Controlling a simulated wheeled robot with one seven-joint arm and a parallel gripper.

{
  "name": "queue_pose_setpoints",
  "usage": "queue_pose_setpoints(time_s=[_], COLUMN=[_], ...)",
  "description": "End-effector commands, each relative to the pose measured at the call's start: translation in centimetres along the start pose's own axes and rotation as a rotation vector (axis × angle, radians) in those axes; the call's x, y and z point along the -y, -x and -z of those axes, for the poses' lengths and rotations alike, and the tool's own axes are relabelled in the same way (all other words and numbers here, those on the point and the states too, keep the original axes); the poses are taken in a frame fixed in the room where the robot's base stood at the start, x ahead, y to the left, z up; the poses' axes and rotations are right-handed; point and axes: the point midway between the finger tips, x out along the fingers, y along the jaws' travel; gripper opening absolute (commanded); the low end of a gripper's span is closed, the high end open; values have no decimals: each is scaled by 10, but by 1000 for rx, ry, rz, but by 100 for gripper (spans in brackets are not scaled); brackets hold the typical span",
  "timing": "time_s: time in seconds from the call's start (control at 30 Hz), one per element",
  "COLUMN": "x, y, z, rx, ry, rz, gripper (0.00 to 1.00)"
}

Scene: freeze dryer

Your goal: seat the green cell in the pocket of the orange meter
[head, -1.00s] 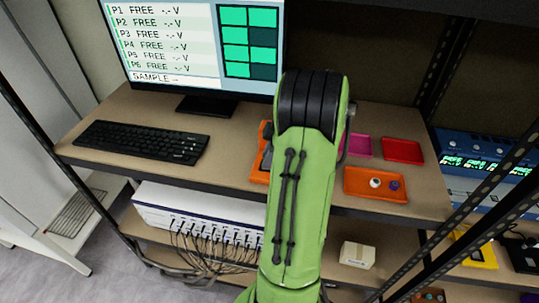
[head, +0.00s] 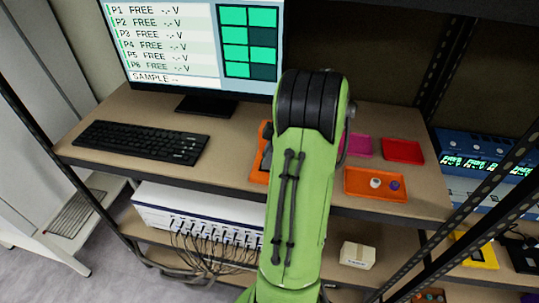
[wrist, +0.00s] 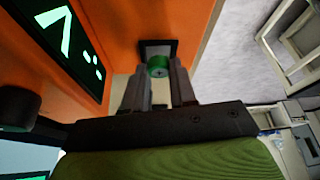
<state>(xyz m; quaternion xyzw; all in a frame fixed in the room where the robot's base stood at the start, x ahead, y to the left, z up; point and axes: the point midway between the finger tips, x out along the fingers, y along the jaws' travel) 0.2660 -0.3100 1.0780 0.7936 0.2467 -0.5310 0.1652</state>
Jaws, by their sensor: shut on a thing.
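The orange meter (wrist: 125,30) fills much of the wrist view, with a dark display (wrist: 65,35) showing green marks at the left. In the head view only a strip of the meter (head: 266,143) shows to the left of my arm. The pocket (wrist: 172,45) is a dark, square-edged recess in the orange face. The green cell (wrist: 158,66) is between my fingertips, right at the pocket's opening. My gripper (wrist: 157,75) is shut on it. How deep the cell sits in the pocket cannot be told. My arm hides the gripper and cell in the head view.
An orange tray (head: 360,193) with a white and a purple piece lies right of my arm. Red (head: 403,150) and magenta (head: 361,147) trays lie behind it. A keyboard (head: 141,141) and monitor (head: 190,45) stand left. A shelf post (head: 440,80) rises at the right.

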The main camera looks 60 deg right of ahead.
Motion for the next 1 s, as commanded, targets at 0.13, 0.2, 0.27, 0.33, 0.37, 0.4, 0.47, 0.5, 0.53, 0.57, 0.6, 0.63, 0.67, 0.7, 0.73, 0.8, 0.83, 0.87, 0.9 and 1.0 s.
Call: queue_pose_setpoints(time_s=[0.13, 0.2, 0.27, 0.33, 0.37, 0.4, 0.47, 0.5, 0.53, 0.57, 0.6, 0.63, 0.67, 0.7, 0.73, 0.8, 0.83, 0.87, 0.9, 1.0], x=[0, 0, 0, 0, 0, 0, 0, 0, 0, 0, 0, 0, 0, 0, 1, 1, 1, 2, 2, 2], y=[-2, -4, -5, -6, -7, -8, -9, -10, -10, -11, -12, -12, -13, -14, -15, -16, -16, -17, -17, -17], z=[-1, -2, -2, -3, -3, -3, -4, -4, -4, -4, -5, -5, -6, -6, -6, -7, -7, -7, -7, -8], rx=[0, 0, 0, 0, 0, 0, 0, 0, 0, 0, 0, 0, 0, 0, 0, 0, 0, 0, 1, 1], ry=[0, 0, 0, 0, 0, 0, 0, 0, 0, 0, 0, -1, -1, -1, -2, -3, -4, -5, -6, -7], rz=[0, 0, 0, 0, 0, 0, 0, 0, 0, 1, 1, 2, 2, 3, 4, 6, 7, 9, 10, 12], gripper=[0, 0, 0, 0, 0, 0, 0, 0, 0, 0, 0, 0, 0, 0, 0, 0, 0, 0, 0, 0])
